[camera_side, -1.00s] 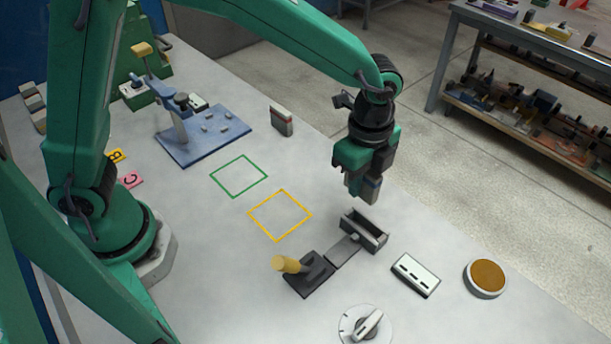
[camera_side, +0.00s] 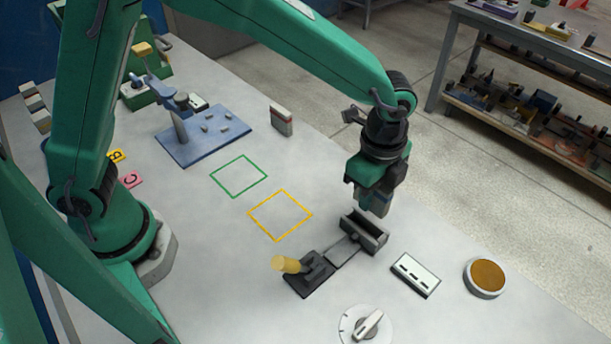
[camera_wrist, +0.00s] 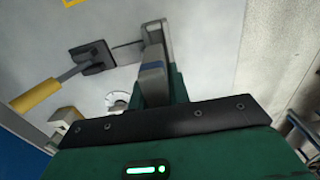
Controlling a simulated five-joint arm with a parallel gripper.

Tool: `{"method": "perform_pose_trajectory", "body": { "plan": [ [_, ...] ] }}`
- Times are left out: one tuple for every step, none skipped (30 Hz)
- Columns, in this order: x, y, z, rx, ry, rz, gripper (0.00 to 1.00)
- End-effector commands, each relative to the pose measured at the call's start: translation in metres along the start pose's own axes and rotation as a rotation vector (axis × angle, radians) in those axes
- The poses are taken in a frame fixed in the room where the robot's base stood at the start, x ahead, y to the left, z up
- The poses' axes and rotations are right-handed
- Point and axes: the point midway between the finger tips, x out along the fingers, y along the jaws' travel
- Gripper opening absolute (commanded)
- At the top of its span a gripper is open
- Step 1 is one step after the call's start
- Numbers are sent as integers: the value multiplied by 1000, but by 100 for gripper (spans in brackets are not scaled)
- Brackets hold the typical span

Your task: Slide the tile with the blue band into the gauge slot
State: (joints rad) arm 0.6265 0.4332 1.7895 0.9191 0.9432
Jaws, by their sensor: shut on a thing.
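My gripper (camera_side: 373,193) is shut on a grey tile with a blue band (camera_side: 374,205), held upright and pointing down. The tile also shows in the wrist view (camera_wrist: 152,72), its blue band across the middle. The gauge slot appears to be the grey open-topped trough (camera_side: 372,237) on the bench. The tile is just above or at the trough's far end in the side view; I cannot tell whether its lower edge is inside. In the wrist view the trough (camera_wrist: 163,35) lies just past the tile and is partly covered by it.
A yellow-handled lever (camera_side: 287,264) on a dark base joins the trough by a flat bar. A white slotted plate (camera_side: 416,275), a round brown-topped pad (camera_side: 486,276) and a dial (camera_side: 365,325) stand nearby. A red-banded tile (camera_side: 281,121) stands farther back. Yellow and green outlined squares are empty.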

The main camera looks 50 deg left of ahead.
Motion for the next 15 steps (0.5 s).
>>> {"method": "perform_pose_trajectory", "body": {
  "plan": [
    [4, 0, 0, 0, -1, 1, 0],
    [6, 0, 0, 0, 0, 1, 0],
    [8, 0, 0, 0, 0, 1, 0],
    [10, 0, 0, 0, -1, 1, 0],
    [12, 0, 0, 0, -1, 1, 0],
    [15, 0, 0, 0, -1, 1, 0],
    [17, 0, 0, 0, -1, 1, 0],
    [19, 0, 0, 0, -1, 1, 0],
    [22, 0, 0, 0, -1, 1, 0],
    [24, 0, 0, 0, -1, 2, 0],
    [26, 0, 0, 0, -1, 2, 0],
    [29, 0, 0, 0, -1, 1, 0],
    [31, 0, 0, 0, 0, 1, 0],
    [33, 0, 0, 0, 0, 0, 0],
    [35, 0, 0, 0, 0, 1, 0]
  ]
}}
